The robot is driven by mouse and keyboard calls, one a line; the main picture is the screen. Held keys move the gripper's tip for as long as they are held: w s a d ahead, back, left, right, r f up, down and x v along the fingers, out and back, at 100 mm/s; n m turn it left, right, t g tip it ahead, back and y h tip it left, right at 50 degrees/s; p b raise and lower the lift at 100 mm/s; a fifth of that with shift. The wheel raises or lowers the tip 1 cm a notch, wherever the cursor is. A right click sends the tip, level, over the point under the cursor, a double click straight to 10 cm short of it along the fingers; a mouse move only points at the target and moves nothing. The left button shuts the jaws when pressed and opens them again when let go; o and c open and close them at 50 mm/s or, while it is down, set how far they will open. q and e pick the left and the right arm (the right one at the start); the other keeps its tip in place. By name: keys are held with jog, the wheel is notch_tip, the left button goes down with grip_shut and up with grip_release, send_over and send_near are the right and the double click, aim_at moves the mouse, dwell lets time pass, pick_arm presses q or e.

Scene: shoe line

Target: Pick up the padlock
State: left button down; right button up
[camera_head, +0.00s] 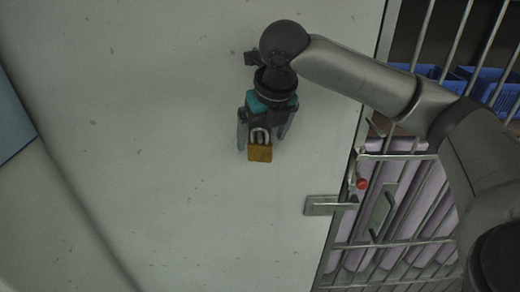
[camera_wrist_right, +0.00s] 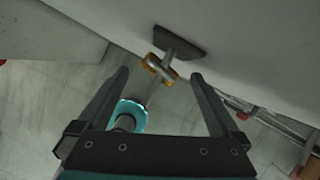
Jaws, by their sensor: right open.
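The padlock (camera_head: 260,153) has a brass body and a grey shackle, and it is in front of the pale wall panel in the head view. In the right wrist view the brass padlock (camera_wrist_right: 151,63) is by a rod on a dark plate (camera_wrist_right: 180,42); how it hangs there is hard to tell. My right gripper (camera_head: 263,136) is open, with its fingers on either side of the shackle and the body below them. In the right wrist view the gripper (camera_wrist_right: 159,75) is open, with the padlock between its fingertips. My left gripper is not in view.
The pale panel (camera_head: 150,180) is largely clear around the padlock. To the right are a metal latch (camera_head: 322,205), a red knob (camera_head: 361,183), metal bars, and blue crates (camera_head: 490,88). A tiled floor (camera_wrist_right: 50,110) shows in the wrist view.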

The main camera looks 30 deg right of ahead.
jog(key=shift+x, duration=1)
jog(key=c, duration=1.5)
jog(key=shift+r, duration=0.1)
jog(key=shift+c, duration=0.4)
jog(key=shift+r, duration=0.1)
